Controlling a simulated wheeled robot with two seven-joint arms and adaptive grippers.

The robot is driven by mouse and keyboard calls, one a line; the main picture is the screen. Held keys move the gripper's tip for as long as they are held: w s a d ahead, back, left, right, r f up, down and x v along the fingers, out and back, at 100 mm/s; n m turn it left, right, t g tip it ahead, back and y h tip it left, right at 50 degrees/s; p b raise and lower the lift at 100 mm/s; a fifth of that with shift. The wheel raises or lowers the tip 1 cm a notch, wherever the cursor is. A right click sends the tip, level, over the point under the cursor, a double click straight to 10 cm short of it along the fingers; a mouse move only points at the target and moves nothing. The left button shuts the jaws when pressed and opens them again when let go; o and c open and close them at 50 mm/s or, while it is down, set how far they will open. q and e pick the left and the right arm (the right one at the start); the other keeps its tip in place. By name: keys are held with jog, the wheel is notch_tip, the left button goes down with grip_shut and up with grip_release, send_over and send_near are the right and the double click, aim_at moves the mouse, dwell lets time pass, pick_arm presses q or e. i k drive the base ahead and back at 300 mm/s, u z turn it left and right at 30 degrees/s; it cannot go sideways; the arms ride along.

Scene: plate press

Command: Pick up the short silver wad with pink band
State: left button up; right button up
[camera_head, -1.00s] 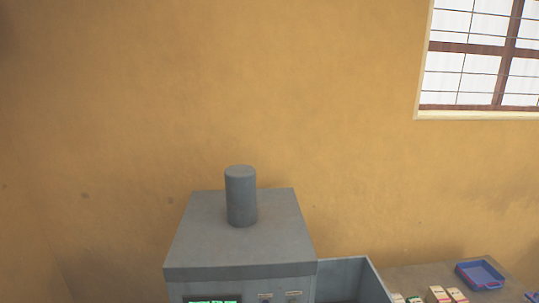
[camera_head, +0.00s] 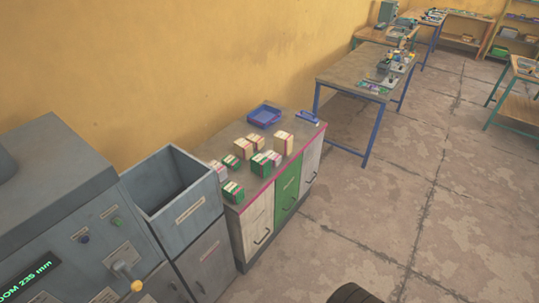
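Several banded wads stand in a loose group on the top of a low cabinet (camera_head: 228,140) in the middle of the picture. A short pale wad (camera_head: 217,170) at the left of the group looks greyish with a pinkish band, but it is small and partly hidden; I cannot be sure it is the silver one. Around it are green-sided wads (camera_head: 262,164) and cream ones with reddish bands, one of them taller (camera_head: 284,143). Neither of my grippers is in view.
A grey press (camera_head: 60,190) and an open grey bin (camera_head: 185,205) stand left of the cabinet. A blue tray (camera_head: 264,116) lies at the cabinet's back. A blue-legged workbench (camera_head: 345,78) is beyond. The floor at right (camera_head: 420,200) is mostly clear.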

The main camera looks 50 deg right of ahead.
aim_at(275, 159)
jog(key=z, duration=1.15)
jog(key=k, duration=0.55)
jog(key=z, duration=0.35)
jog(key=i, duration=0.65)
jog(key=z, duration=0.55)
jog(key=i, duration=1.35)
jog(key=u, duration=0.9)
